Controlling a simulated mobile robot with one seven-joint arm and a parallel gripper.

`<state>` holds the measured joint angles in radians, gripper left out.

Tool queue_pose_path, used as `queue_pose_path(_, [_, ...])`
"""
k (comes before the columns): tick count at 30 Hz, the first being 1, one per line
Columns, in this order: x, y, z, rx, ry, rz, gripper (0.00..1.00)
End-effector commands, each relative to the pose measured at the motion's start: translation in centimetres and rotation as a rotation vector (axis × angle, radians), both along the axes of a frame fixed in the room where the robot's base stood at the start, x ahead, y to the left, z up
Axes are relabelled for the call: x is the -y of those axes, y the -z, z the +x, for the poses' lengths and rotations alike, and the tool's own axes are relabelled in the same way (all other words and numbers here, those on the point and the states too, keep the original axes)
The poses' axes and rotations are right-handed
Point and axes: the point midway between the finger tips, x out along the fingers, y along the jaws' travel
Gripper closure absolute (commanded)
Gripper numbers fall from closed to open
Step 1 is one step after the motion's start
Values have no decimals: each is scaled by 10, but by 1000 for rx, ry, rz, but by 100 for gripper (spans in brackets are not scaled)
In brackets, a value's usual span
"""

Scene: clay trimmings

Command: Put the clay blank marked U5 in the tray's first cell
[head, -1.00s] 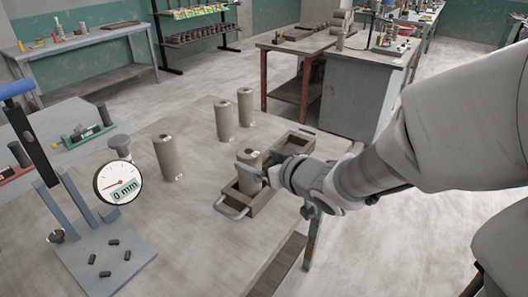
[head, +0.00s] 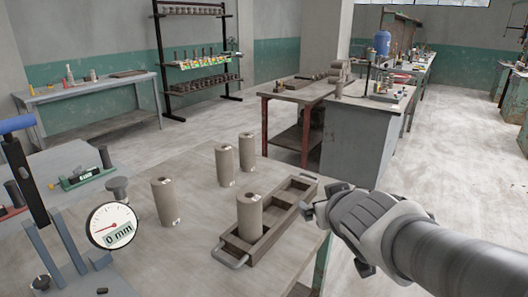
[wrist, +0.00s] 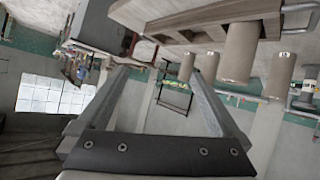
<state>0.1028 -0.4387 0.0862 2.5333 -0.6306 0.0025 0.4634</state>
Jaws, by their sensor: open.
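A clay blank (head: 249,217) stands upright in the near-end cell of the wooden tray (head: 262,245), by its metal handle. The tray's farther cells look empty. Three other upright blanks stand on the table: one at the left (head: 166,202), one behind (head: 225,165) and one farthest back (head: 247,152). Their small labels are too small to read, so I cannot tell which is U5. My gripper (head: 314,209) is just right of the tray, open and apart from the blank. In the wrist view its fingers (wrist: 160,74) are spread with nothing between them.
A dial gauge reading 0 mm (head: 112,226) stands on the table at the left, by a blue-handled press (head: 32,185). A grey cabinet (head: 358,142) and a side bench (head: 95,86) stand behind. Bare table lies left of the tray.

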Motion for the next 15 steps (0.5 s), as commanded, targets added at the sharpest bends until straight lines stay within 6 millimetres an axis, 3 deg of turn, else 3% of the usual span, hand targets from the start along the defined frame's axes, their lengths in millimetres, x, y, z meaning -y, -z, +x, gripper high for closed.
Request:
queue_pose_path(3, [20, 0, -30, -93, 107, -5, 0])
queue_pose_path(6, [26, 6, -60, -200, 163, 16, 0])
queue_pose_path(12, [13, 19, -120, -413, 164, 99, 0])
queue_pose_path(15, [3, 23, -141, -487, 137, 132, 0])
